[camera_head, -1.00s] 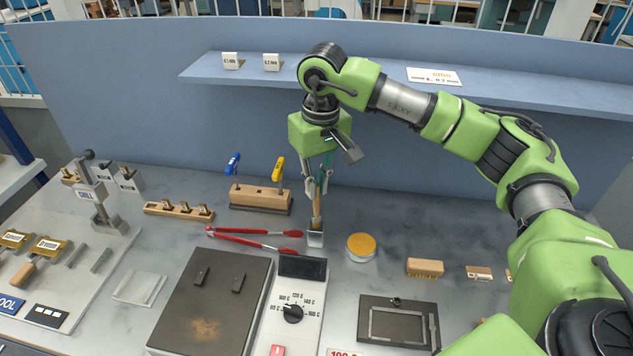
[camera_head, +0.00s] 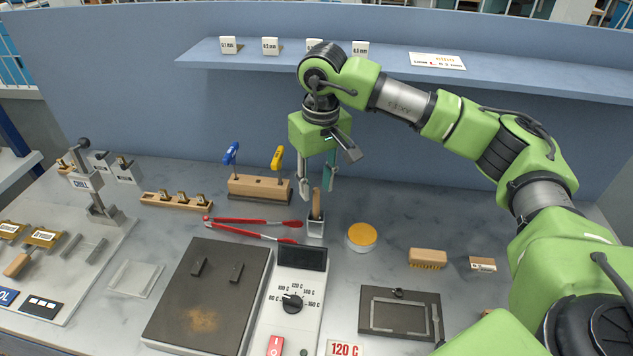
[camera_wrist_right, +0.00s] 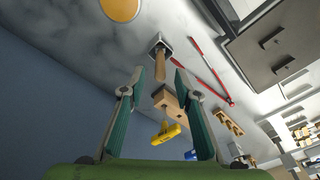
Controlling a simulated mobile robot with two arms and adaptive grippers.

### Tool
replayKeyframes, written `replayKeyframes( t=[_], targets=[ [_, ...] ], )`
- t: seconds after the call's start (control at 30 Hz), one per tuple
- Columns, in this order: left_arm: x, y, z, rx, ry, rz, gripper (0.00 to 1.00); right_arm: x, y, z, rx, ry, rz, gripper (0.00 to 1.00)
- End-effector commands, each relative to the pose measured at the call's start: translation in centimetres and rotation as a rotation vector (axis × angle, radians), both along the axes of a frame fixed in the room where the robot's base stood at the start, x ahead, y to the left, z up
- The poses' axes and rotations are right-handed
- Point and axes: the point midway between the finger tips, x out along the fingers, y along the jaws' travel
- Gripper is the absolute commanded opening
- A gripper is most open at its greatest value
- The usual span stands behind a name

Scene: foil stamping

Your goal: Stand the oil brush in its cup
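The oil brush (camera_head: 317,203) stands in its small metal cup (camera_head: 316,228), with its wooden handle pointing up and its lower end hidden inside the cup. The brush handle (camera_wrist_right: 160,68) and the cup (camera_wrist_right: 156,42) also show in the right wrist view, beyond the fingertips. My right gripper (camera_head: 318,193) is open and empty, its fingers spread to either side of the handle's top in the head view. In the wrist view the gripper (camera_wrist_right: 158,76) shows a clear gap between its fingers. My left gripper is not in view.
Red tongs (camera_head: 255,223) lie left of the cup, and a wooden block (camera_head: 259,188) with blue and yellow handled tools stands behind them. A round yellow-topped tin (camera_head: 361,237) is to the right. The shelf (camera_head: 400,75) runs behind my right arm.

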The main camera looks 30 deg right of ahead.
Motion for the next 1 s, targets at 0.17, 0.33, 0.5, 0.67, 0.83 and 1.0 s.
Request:
replayKeyframes(
  t=[0.17,0.33,0.5,0.67,0.83,1.0],
  targets=[
    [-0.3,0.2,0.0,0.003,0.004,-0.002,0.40,0.0,0.0,0.0,0.000,0.000,0.000,0.30],
    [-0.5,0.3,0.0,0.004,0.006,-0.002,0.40,0.0,0.0,1.1,0.000,-0.002,0.000,0.30],
    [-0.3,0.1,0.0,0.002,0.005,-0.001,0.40,-0.2,0.0,4.3,0.000,-0.005,0.000,0.30],
    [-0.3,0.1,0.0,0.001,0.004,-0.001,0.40,-0.5,0.0,7.8,0.000,-0.004,-0.001,0.30],
    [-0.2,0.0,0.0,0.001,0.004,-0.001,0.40,-0.7,0.0,10.5,0.000,-0.002,-0.001,0.30],
    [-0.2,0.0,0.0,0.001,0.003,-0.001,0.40,-0.9,0.0,11.8,0.000,0.001,0.000,0.30]
  ],
)
